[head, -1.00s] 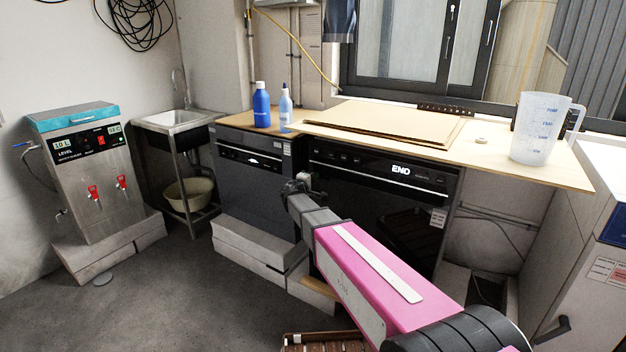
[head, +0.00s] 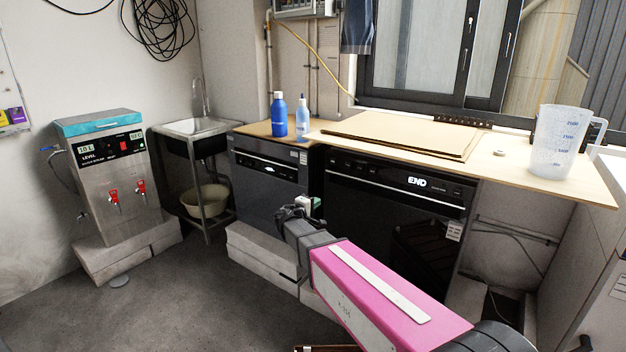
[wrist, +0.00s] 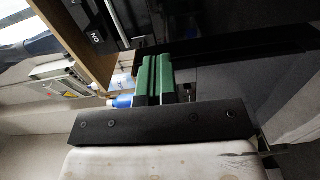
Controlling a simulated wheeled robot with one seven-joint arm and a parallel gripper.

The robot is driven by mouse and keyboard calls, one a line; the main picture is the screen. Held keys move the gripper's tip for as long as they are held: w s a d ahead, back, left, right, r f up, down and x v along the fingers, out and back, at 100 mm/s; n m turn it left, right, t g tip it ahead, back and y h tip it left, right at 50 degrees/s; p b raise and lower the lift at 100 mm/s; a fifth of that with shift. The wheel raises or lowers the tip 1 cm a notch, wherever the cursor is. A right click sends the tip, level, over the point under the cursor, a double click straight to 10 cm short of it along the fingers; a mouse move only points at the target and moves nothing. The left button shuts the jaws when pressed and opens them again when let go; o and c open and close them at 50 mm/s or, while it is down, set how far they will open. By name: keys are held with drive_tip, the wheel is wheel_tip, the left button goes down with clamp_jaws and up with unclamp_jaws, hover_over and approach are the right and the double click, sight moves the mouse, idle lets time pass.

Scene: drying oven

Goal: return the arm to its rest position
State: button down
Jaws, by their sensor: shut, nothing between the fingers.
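My arm, pink with a white stripe, reaches from the bottom right of the head view. Its end, my gripper (head: 312,205), is in front of the two dark appliances, near the gap between them. In the wrist view my gripper (wrist: 153,80) shows as two green finger pads pressed together, with nothing between them. It is shut and empty. No object touches the fingers.
A black appliance with an END display (head: 400,205) and a second dark appliance (head: 268,170) stand under the wooden counter (head: 560,184). Bottles (head: 278,115) and a measuring jug (head: 556,143) stand on top. A water boiler (head: 110,180) and sink (head: 200,128) are left.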

drive_tip(key=s+d+f+m+g+y, duration=0.1)
drive_tip(key=s+d+f+m+g, duration=0.2)
drive_tip(key=s+d+f+g, duration=0.35)
drive_tip(key=s+d+f+m+g+y, duration=0.2)
drive_tip(key=s+d+f+m+g, duration=0.15)
drive_tip(key=s+d, duration=0.5)
drive_tip(key=s+d+f+m+g+y, duration=0.2)
drive_tip(key=s+y, duration=0.6)
drive_tip(key=s, duration=0.4)
wheel_tip(320, 180, down, 3)
drive_tip(key=shift+d+f+m+g, duration=0.2)
drive_tip(key=shift+m+g, duration=0.65)
drive_tip(key=shift+g, duration=0.15)
